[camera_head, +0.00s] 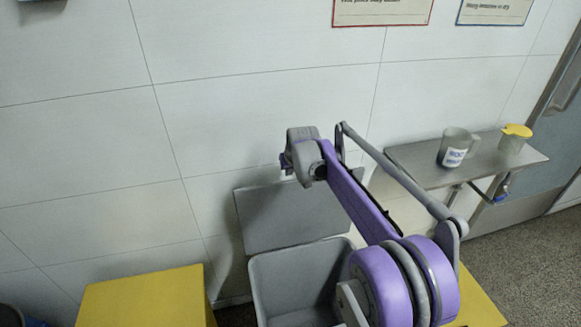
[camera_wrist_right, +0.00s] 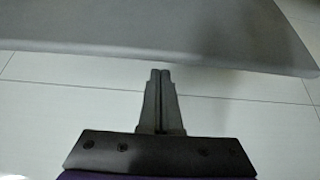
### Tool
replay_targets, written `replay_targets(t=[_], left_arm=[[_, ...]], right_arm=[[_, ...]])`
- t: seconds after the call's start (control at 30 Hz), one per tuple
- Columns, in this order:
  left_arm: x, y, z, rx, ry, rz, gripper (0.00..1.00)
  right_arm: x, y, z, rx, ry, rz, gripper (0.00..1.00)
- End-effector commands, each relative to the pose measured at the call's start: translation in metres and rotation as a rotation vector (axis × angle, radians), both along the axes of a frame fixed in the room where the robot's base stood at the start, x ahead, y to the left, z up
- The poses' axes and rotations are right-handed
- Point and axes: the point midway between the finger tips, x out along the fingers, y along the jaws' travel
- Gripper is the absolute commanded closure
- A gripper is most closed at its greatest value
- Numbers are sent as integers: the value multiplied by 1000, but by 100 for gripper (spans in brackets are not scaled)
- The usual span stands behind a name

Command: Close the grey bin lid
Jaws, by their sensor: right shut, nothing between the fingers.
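The grey bin (camera_head: 290,283) stands against the wall at the lower middle of the head view. Its flat grey lid (camera_head: 290,220) is open and stands raised at the back of the bin, leaning toward the wall. In the right wrist view the lid (camera_wrist_right: 165,30) fills the top as a grey panel. My right gripper (camera_head: 285,161) is at the lid's upper edge in the head view, with its fingers mostly hidden by the wrist. In the wrist view its fingers (camera_wrist_right: 160,73) are shut and empty, with tips close to the lid's edge; contact is unclear. My left gripper is out of view.
Yellow boxes stand on both sides of the bin, the left one (camera_head: 145,300) showing best. A grey wall shelf (camera_head: 425,172) at the right holds a mug (camera_head: 455,150) and a yellow-topped jug (camera_head: 513,140). The tiled wall (camera_head: 240,110) is close behind the lid.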

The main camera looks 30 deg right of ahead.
Motion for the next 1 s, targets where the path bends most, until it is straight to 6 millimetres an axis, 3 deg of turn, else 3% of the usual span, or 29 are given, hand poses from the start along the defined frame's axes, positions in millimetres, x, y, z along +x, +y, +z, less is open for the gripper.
replay_targets(t=[0.1, 0.3, 1.0], left_arm=[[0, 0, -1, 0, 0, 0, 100], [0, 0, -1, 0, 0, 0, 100], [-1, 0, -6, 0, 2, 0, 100]], right_arm=[[10, -2, -17, 0, 0, 0, 100], [19, -4, -31, 0, 0, 0, 100], [12, -3, -32, -13, -49, 0, 100]])
